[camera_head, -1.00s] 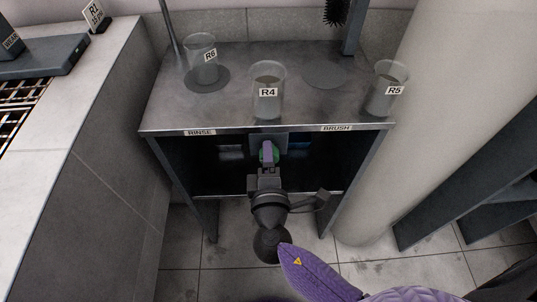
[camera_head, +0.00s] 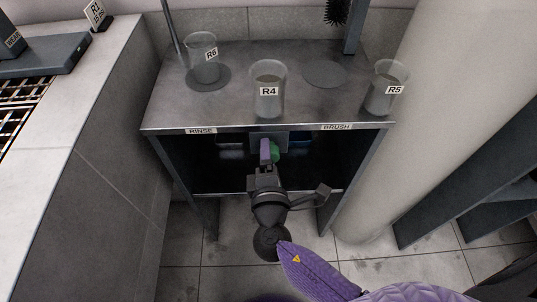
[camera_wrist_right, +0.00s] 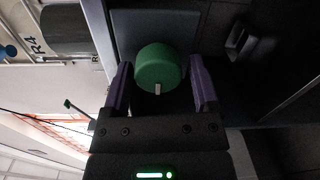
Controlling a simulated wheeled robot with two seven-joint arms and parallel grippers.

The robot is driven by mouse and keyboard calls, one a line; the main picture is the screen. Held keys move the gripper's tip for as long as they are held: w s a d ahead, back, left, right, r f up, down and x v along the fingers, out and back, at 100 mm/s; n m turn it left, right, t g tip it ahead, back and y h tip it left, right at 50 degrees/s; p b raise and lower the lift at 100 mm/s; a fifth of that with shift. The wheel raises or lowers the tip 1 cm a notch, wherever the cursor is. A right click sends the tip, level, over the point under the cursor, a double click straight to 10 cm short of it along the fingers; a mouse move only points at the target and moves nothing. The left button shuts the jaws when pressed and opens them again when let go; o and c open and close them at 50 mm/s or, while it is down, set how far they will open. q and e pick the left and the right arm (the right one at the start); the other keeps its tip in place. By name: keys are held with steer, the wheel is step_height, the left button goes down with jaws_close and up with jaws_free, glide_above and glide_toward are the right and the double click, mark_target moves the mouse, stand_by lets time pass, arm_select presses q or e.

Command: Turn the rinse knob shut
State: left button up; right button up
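The green round knob (camera_head: 275,152) sits on a grey plate under the front edge of the metal table, between the RINSE label (camera_head: 200,131) and the BRUSH label (camera_head: 336,127). In the right wrist view the knob (camera_wrist_right: 157,66) shows a pale pointer mark on its rim, toward the gripper. My right gripper (camera_wrist_right: 160,88) is open, with one purple finger on each side of the knob and a narrow dark gap seen beside it. In the head view a purple finger of the right gripper (camera_head: 269,152) partly hides the knob. My left gripper is not in view.
Beakers R6 (camera_head: 203,66), R4 (camera_head: 268,98) and R5 (camera_head: 388,96) stand on the table top (camera_head: 225,108). A dark brush (camera_head: 337,12) hangs at the back. A thick pale column (camera_head: 385,185) rises close on the right, and a tiled counter (camera_head: 85,120) is on the left.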

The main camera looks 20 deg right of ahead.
steer(key=shift+o, duration=0.7)
arm_select(q)
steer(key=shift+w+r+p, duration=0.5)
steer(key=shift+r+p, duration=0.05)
steer(key=shift+p, duration=0.1)
arm_select(e)
steer(key=v, duration=1)
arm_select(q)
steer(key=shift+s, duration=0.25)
